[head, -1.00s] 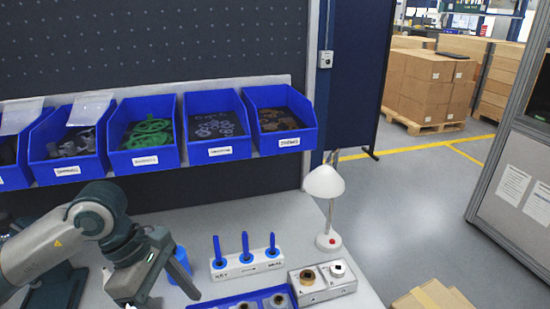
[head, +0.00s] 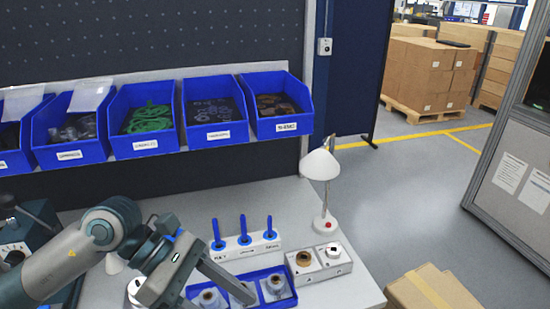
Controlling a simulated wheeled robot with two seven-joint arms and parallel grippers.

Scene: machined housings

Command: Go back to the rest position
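My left arm comes in from the left over the workbench. Its gripper (head: 205,290) points down and to the right, at the left side of the blue tray. Its fingers look spread apart, with nothing seen held between them; the lower fingertips are near the bottom edge of the head view. The blue tray (head: 259,275) holds machined housings (head: 276,284), partly hidden by the gripper. My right gripper is not in view.
A white rack (head: 255,245) with three blue-handled tools stands behind the tray. A grey block (head: 318,264) with two round inserts and a white lamp (head: 321,165) stand to the right. Blue bins (head: 145,146) line the back. A cardboard box (head: 432,289) stands beyond the bench's right edge.

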